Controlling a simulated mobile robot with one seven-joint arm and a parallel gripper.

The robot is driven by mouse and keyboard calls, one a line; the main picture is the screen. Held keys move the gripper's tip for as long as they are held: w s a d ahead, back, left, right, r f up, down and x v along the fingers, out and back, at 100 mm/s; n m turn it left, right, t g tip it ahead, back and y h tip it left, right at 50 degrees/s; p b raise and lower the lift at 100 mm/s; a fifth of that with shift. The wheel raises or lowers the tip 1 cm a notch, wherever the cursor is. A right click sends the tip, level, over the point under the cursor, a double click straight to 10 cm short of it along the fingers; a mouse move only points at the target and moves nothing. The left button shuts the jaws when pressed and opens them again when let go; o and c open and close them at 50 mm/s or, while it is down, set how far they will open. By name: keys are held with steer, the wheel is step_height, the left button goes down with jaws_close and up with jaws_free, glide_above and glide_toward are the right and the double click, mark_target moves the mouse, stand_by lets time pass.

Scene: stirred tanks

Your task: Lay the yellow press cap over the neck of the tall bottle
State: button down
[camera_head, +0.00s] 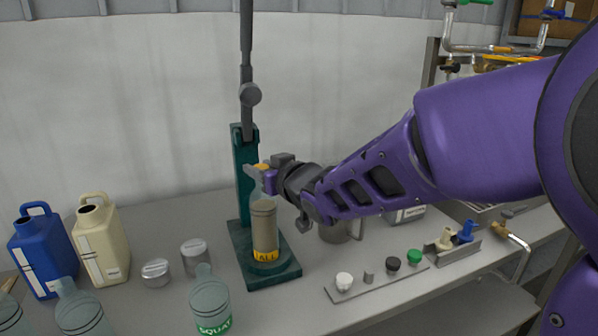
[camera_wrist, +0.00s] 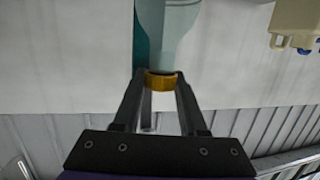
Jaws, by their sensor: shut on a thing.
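The tall bottle (camera_head: 264,226), with a yellow label band and a pale clear top, stands upright on the base of the green press (camera_head: 272,277). Its pale shoulder and neck (camera_wrist: 168,30) show in the wrist view, where the picture is inverted. The yellow press cap (camera_wrist: 161,81) is between my fingers at the end of the neck; it also shows at the bottle's top in the head view (camera_head: 262,166). My gripper (camera_wrist: 162,78) is shut on the cap. Whether the cap rests on the neck or sits just above it, I cannot tell.
The press lever (camera_head: 247,60) rises behind the bottle. A blue jug (camera_head: 42,250), a cream jug (camera_head: 101,240), metal pots (camera_head: 195,258) and the squat bottle (camera_head: 210,302) stand left. A strip with small caps (camera_head: 376,280) lies right, near a metal mug (camera_head: 337,232).

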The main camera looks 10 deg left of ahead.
steer(key=shift+f+b, duration=0.55)
steer(key=shift+f, duration=0.05)
steer(key=shift+c, duration=2.2)
jaws_free()
steer(key=shift+r, duration=0.15)
